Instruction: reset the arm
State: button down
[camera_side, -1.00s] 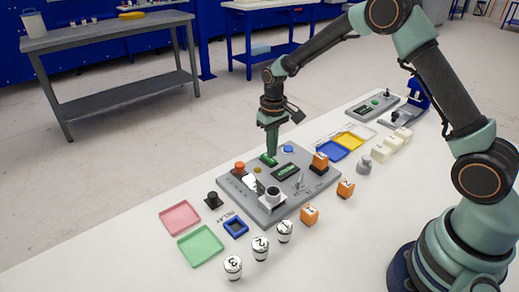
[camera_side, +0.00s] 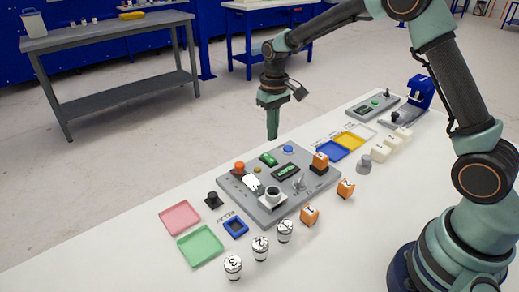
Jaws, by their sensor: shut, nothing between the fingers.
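My gripper (camera_side: 272,136) is shut and empty. It points down in the air above the far edge of the grey panel (camera_side: 262,211), apart from everything on it. A green piece (camera_side: 268,159) sits on the panel below the fingertips. The panel also bears an orange-red button (camera_side: 239,168), a blue button (camera_side: 288,150), a dark display (camera_side: 286,172), a white-and-dark round part (camera_side: 272,196) and an orange block (camera_side: 320,160).
In front of the panel stand white numbered cylinders (camera_side: 260,248) and orange cubes (camera_side: 310,214). Pink (camera_side: 180,217) and green (camera_side: 200,246) trays lie at left. Blue (camera_side: 332,149) and yellow (camera_side: 349,141) trays and pale blocks (camera_side: 380,149) are at right. The air around the gripper is clear.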

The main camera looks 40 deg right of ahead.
jog(key=s+r+t, duration=0.4)
jog(key=s+r, duration=0.9)
jog(key=r, duration=0.1)
jog(key=s+t, duration=0.1)
jog(key=s, duration=0.5)
jog(key=shift+s+r+t, duration=0.2)
jog(key=shift+s+t, duration=0.1)
jog(key=shift+s, duration=0.05)
